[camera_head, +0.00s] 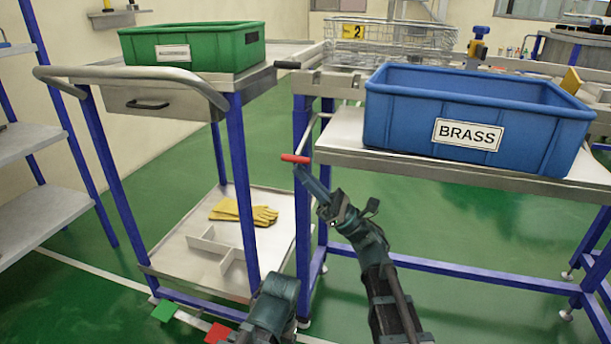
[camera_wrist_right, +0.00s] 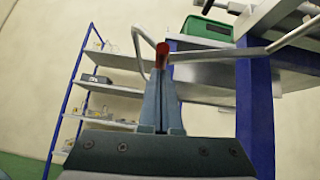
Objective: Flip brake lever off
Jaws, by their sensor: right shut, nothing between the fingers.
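A lever with a red grip (camera_head: 295,158) shows beside the blue leg of the bench, at the end of a thin bent metal rod. In the right wrist view the red grip (camera_wrist_right: 162,50) appears just beyond my fingertips. My right gripper (camera_head: 308,172) is shut and empty, its fingertips close below and to the right of the red grip; I cannot tell whether they touch it. The fingers also show together in the wrist view (camera_wrist_right: 161,90). My left gripper is not in view.
A grey cart (camera_head: 140,70) carries a green bin (camera_head: 190,45), with yellow gloves (camera_head: 243,212) on its lower shelf. A blue BRASS bin (camera_head: 470,110) sits on the bench at right. Green (camera_head: 164,310) and red (camera_head: 217,333) pads are low by the cart.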

